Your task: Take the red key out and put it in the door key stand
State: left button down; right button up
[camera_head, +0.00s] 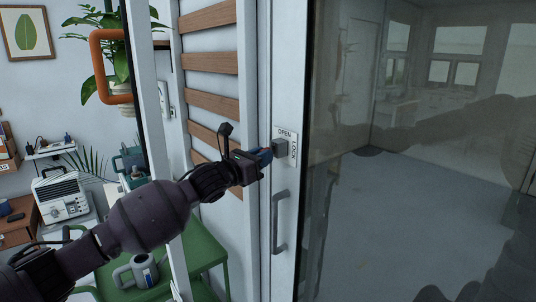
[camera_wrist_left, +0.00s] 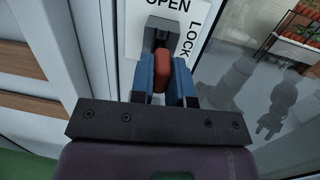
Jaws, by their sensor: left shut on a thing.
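The red key (camera_wrist_left: 160,70) is between the blue fingers of my left gripper (camera_wrist_left: 161,88), at the lock of the glass door. The gripper is shut on it. The dark lock block (camera_wrist_left: 157,30) shows just beyond the key, under the OPEN and LOCK label (camera_head: 287,146). In the head view my left gripper (camera_head: 265,157) reaches the lock and hides the red key. I cannot tell how deep the key sits in the lock. I do not see a door key stand that I can make out. My right gripper is not in view.
The glass door (camera_head: 420,220) fills the right side, with a grey vertical handle (camera_head: 279,222) below the lock.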

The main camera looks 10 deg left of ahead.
pick_arm(q)
jog(key=shift+a, duration=0.1)
jog(key=shift+r+p+v, duration=0.15)
jog(key=shift+p+v, duration=0.15)
jog(key=shift+v, duration=0.8)
jog(key=shift+r+p+v, duration=0.1)
jog(key=shift+p+v, duration=0.15)
jog(key=shift+v, duration=0.9)
jog(key=shift+w+a, duration=0.1)
jog(key=shift+a, duration=0.05)
